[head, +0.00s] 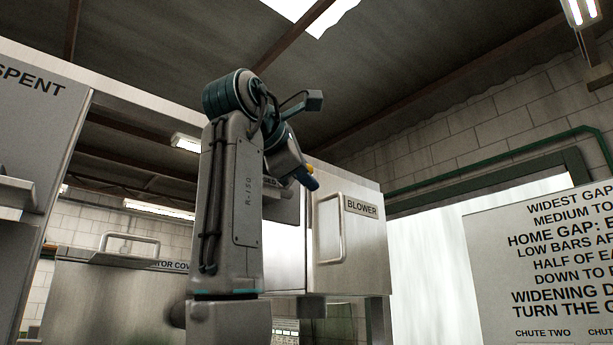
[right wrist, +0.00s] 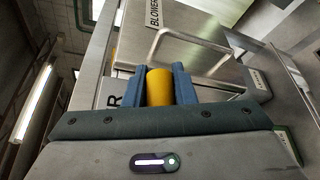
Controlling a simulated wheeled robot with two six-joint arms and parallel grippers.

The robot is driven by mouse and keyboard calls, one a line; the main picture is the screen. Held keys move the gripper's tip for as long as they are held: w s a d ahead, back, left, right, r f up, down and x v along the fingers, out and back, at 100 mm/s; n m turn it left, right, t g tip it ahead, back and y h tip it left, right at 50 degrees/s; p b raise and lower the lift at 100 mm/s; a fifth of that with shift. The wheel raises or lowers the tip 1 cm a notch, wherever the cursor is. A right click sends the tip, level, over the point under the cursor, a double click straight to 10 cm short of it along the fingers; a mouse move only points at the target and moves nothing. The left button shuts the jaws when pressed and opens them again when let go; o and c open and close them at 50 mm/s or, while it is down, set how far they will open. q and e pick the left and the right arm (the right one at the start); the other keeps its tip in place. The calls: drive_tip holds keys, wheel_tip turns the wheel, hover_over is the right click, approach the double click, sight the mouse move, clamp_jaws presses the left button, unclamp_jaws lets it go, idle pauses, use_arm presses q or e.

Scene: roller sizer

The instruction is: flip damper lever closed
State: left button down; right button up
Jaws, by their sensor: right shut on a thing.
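The damper lever's yellow grip (right wrist: 160,87) shows in the right wrist view as a short cylinder between the two blue fingers of my right gripper (right wrist: 158,88). The fingers are shut on it. In the head view my right gripper (head: 304,174) is at the left edge of the blower box, with a small yellow end (head: 313,184) showing at its tip. The rest of the lever and its pivot are hidden, so I cannot tell its angle. My left gripper is not in view.
The metal box marked BLOWER (head: 349,240) has a bar handle (head: 330,228) close to the right gripper. A lidded metal cover (head: 115,290) stands at left. A SPENT panel (head: 30,130) is at far left, and a text board (head: 545,270) at right.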

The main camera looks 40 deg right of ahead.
drive_tip(key=shift+w+r+n+g, duration=0.25)
drive_tip(key=shift+r+n+g, duration=0.15)
drive_tip(key=shift+n, duration=0.3)
drive_tip(key=o, duration=1)
drive_tip(key=shift+w, duration=0.1)
drive_tip(key=shift+a, duration=0.1)
drive_tip(key=shift+s+a, duration=0.2)
drive_tip(key=shift+a, duration=0.05)
drive_tip(key=b+v, duration=0.1)
drive_tip(key=v, duration=0.9)
drive_tip(key=shift+r+b, duration=0.15)
drive_tip(key=shift+b, duration=0.25)
